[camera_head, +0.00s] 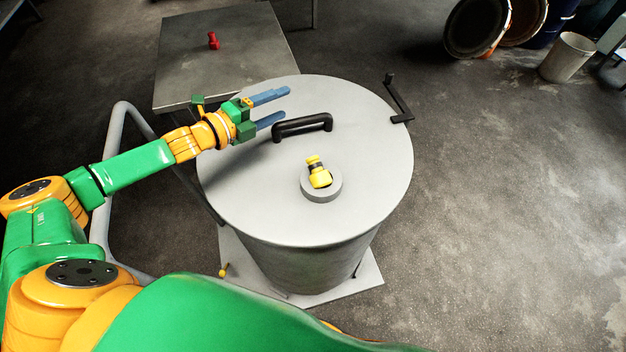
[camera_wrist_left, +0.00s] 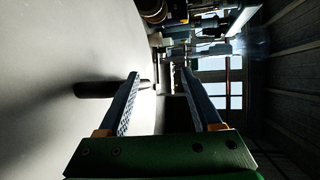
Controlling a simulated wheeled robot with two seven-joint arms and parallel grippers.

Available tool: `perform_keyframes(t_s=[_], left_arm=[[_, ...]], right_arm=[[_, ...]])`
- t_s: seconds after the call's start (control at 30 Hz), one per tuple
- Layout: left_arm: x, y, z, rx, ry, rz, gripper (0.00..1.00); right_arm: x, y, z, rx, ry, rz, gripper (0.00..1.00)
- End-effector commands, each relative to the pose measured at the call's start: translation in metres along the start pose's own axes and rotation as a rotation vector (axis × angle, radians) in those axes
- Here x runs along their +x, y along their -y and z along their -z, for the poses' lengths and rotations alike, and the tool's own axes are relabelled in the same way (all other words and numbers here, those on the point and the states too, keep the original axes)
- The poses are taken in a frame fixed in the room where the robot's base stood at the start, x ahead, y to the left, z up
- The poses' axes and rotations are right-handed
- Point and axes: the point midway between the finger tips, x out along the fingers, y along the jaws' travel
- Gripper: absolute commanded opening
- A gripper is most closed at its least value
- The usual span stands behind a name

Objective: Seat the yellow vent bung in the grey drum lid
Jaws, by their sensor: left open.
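The yellow vent bung (camera_head: 319,175) sits at the grey collar (camera_head: 322,192) on the grey drum lid (camera_head: 250,200). It looks tilted, and I cannot tell how deep it is in the hole. My left gripper (camera_head: 279,107) is open and empty over the far left part of the lid, left of and beyond the bung, near the black lid handle (camera_head: 302,125). In the left wrist view the two fingers (camera_wrist_left: 160,80) are apart with the lid surface (camera_wrist_left: 70,50) to their left. The bung is not clear in that view. My right gripper is not in view.
A grey metal table (camera_head: 215,60) with a small red piece (camera_head: 213,41) stands behind the drum at left. A black crank-shaped bracket (camera_head: 398,100) is at the lid's right edge. A grey tube rail (camera_head: 108,165) runs at left.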

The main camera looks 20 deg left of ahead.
Motion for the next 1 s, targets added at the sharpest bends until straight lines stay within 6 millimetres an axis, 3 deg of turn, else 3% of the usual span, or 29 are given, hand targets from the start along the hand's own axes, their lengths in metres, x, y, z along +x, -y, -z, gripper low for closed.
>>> perform_keyframes(t_s=[0.1, 0.2, 0.3, 0.47, 0.7, 0.93, 0.97, 1.0], left_arm=[[-0.036, -0.028, 0.037, 0.236, -0.211, 0.084, 0.66], [-0.064, -0.051, 0.069, 0.363, -0.38, 0.137, 0.66], [-0.079, -0.058, 0.087, 0.414, -0.472, 0.167, 0.66], [-0.064, -0.049, 0.099, 0.42, -0.488, 0.179, 0.66], [-0.025, -0.05, 0.119, 0.418, -0.486, 0.177, 0.66], [-0.02, -0.053, 0.121, 0.418, -0.485, 0.174, 0.66], [-0.02, -0.053, 0.121, 0.418, -0.485, 0.174, 0.63], [-0.02, -0.053, 0.121, 0.418, -0.485, 0.174, 0.53]], right_arm=[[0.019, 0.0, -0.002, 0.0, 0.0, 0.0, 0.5], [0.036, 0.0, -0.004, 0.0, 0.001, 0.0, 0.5], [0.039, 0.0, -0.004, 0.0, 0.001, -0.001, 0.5], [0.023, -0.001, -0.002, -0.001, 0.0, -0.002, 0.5], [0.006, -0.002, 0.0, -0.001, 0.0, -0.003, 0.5], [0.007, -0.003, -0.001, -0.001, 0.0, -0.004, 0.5], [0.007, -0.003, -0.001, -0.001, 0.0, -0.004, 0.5], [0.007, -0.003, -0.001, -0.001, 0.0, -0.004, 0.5]])
